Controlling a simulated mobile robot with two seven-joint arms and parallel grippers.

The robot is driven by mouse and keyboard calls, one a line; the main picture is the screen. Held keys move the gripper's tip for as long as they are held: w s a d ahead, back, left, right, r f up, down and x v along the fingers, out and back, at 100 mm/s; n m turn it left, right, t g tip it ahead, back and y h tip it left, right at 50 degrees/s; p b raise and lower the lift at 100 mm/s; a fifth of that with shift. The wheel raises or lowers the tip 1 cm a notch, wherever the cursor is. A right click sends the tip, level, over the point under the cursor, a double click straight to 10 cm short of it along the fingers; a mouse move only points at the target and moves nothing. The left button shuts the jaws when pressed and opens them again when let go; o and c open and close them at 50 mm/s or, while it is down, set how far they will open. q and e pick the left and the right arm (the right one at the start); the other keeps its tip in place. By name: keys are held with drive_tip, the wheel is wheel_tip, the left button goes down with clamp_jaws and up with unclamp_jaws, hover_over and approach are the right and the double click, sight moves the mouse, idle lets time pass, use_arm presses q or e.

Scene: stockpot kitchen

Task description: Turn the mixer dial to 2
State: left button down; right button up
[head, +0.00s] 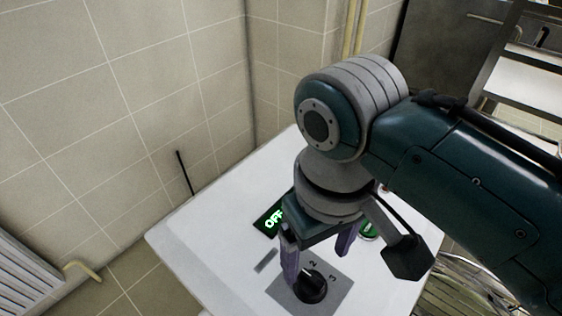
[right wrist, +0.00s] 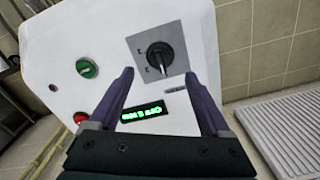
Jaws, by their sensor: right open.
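The mixer dial (head: 312,290) is a black knob on a grey square plate (head: 338,294) on the white machine top. The numerals 2 and 3 show beside it; the rest of the scale is partly hidden by my finger. Its pale pointer mark seems to lie to the left of the 2. The dial also shows in the right wrist view (right wrist: 160,56), just beyond my fingertips. My right gripper (head: 317,268) is open and empty, its purple fingers spread to either side of the dial in the right wrist view (right wrist: 159,73). I cannot tell whether they touch it. My left gripper is out of view.
A green knob (right wrist: 87,68) and a red button (right wrist: 80,117) sit on the white panel (right wrist: 110,95). A tiled wall (head: 130,90) stands to the left, with a ribbed radiator (head: 25,275).

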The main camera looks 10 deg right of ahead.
sight(313, 278)
wheel_tip(313, 278, down, 7)
drive_tip(key=b, duration=0.2)
drive_tip(key=shift+f+b, duration=0.1)
drive_tip(key=shift+b, duration=0.25)
clamp_jaws()
idle(0.4)
